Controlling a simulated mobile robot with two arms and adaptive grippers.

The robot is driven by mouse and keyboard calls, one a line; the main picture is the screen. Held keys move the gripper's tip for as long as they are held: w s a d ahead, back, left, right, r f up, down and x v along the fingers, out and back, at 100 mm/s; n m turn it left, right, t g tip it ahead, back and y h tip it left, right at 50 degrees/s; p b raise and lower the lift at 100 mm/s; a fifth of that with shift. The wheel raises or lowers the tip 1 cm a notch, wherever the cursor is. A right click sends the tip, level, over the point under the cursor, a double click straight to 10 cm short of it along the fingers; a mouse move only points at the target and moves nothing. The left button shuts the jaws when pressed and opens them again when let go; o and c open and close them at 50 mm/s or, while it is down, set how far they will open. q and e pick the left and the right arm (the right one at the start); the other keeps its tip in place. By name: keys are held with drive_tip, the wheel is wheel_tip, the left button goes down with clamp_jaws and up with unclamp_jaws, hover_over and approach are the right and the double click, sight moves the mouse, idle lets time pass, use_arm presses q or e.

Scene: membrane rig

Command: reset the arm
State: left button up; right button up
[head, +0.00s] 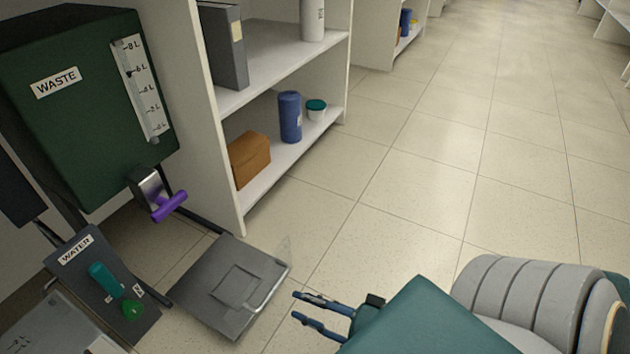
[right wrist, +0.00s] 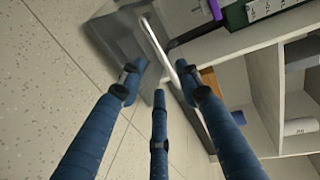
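My right gripper (head: 298,305) reaches in from the lower right of the head view, low over the tiled floor. Its blue fingers are spread apart with nothing between them. In the right wrist view, the gripper's (right wrist: 160,78) three fingers stand apart and empty. The grey square tray (head: 195,290) lies to the left of the fingertips in the head view, with a gap between. In the right wrist view, the tray and its pale rim bar (right wrist: 156,42) show beyond the fingertips. My left gripper is in neither view.
The green WASTE tank (head: 80,120) with a purple-handled valve (head: 168,207) stands at the left. Below it is a WATER panel (head: 75,268) with teal and green knobs. A white shelf unit (head: 232,190) stands behind. The tiled floor (head: 430,190) is clear on the right.

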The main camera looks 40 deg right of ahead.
drive_tip(key=shift+v, duration=1.15)
